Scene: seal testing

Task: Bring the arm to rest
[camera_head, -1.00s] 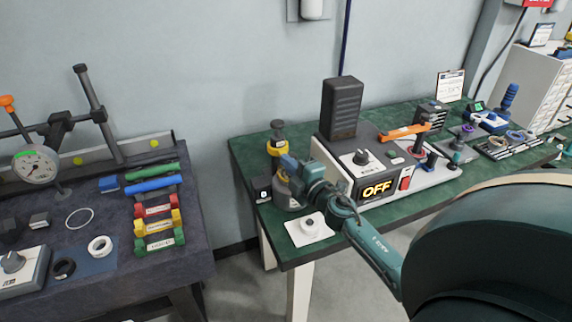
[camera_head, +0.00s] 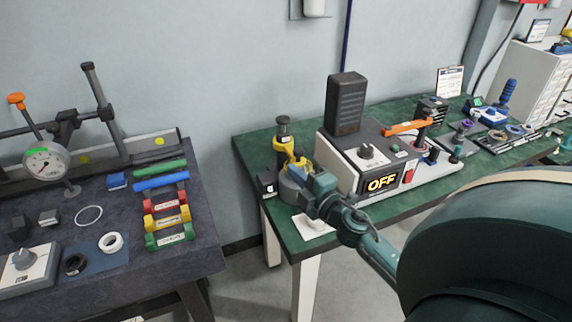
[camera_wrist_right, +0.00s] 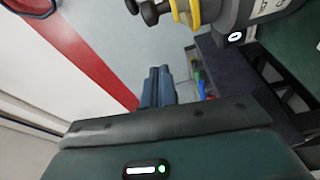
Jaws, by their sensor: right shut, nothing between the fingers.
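My right arm, teal, comes in from the lower right in the head view. Its gripper (camera_head: 308,184) is over the front left corner of the green bench, in front of a grey round device with a yellow part (camera_head: 290,160). In the wrist view the two blue-grey fingers (camera_wrist_right: 158,86) are together with nothing between them. The yellow part (camera_wrist_right: 185,12) and the grey device (camera_wrist_right: 228,22) are at the top of that view, apart from the fingers. The gripper hides part of the device in the head view. My left gripper is not in view.
The green bench (camera_head: 258,143) also holds a heater-like box with an OFF display (camera_head: 381,183) and an orange lever (camera_head: 405,127). A white pad (camera_head: 312,228) lies at its front corner. A dark table (camera_head: 120,205) with gauges and coloured blocks stands left, across a floor gap.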

